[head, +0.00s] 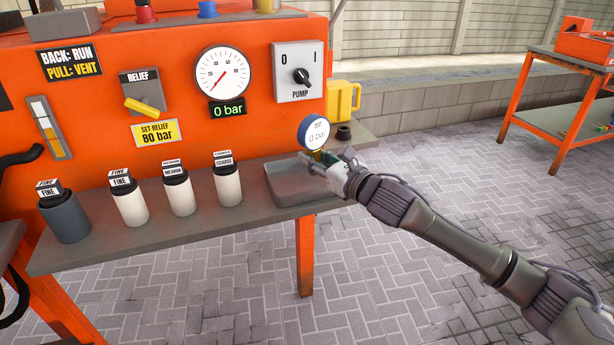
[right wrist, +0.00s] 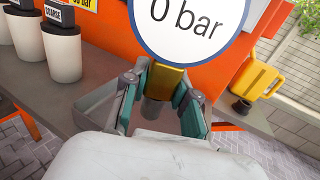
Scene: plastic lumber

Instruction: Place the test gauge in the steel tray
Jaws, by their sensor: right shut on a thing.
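The test gauge (head: 314,132) is a round dial with a blue rim, a white face reading "0 bar" and a brass-coloured stem. My right gripper (head: 318,160) is shut on the gauge's stem and holds it upright over the steel tray. In the right wrist view the gauge face (right wrist: 190,22) is cut off at the top, and the stem sits between the two fingers (right wrist: 163,90). The grey steel tray (head: 285,190) lies at the right part of the bench shelf. I cannot tell whether the gauge touches the tray. My left gripper does not show.
Several labelled filter canisters (head: 128,205) stand on the shelf (head: 190,227) left of the tray. Behind is the orange panel (head: 180,60) with a dial, relief lever and pump switch. A yellow jug (head: 342,101) and a small dark fitting (head: 343,132) stand right of the panel.

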